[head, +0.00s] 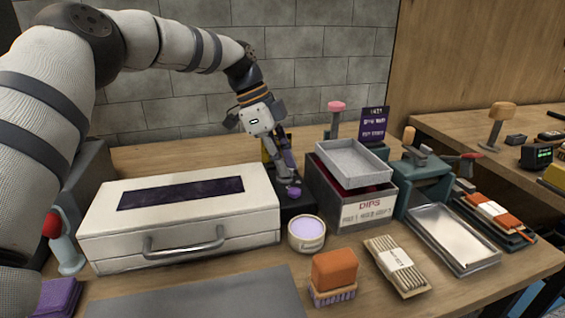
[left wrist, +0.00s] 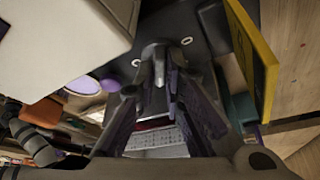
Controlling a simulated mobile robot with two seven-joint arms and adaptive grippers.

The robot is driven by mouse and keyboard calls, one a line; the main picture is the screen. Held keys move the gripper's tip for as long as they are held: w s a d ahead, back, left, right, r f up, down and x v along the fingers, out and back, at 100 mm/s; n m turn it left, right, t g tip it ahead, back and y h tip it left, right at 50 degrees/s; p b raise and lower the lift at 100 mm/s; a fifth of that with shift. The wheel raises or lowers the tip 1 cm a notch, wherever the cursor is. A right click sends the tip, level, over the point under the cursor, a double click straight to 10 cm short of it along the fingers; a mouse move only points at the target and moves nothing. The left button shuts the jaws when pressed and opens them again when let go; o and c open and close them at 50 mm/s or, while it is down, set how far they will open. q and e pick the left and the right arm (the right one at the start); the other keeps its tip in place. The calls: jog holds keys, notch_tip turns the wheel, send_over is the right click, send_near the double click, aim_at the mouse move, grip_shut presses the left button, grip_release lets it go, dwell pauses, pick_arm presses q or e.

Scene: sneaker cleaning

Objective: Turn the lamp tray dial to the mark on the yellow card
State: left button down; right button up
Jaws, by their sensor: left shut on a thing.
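My left gripper (head: 287,180) points down at a small black box beside the white case. It is shut on the dial, a small knob mostly hidden by the fingers; a purple part (head: 294,192) shows at the fingertips. In the left wrist view the closed fingers (left wrist: 158,62) reach toward the dark box top (left wrist: 205,28). The yellow card (left wrist: 256,58) stands upright beside the box; its marked face cannot be read. The white case with a dark purple window (head: 180,192), seemingly the lamp tray, lies left of the gripper. My right gripper is out of view.
A lilac-filled tin (head: 306,234) stands close in front of the black box. A DIPS crate (head: 350,207) with a grey tray (head: 354,162) on top is close on the right. An orange brush (head: 333,277) and bundled sticks (head: 397,264) lie in front.

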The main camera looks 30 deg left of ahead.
pick_arm(q)
jog(key=shift+f, duration=0.1)
jog(key=c, duration=1.7)
grip_release()
jog(key=v, duration=1.2)
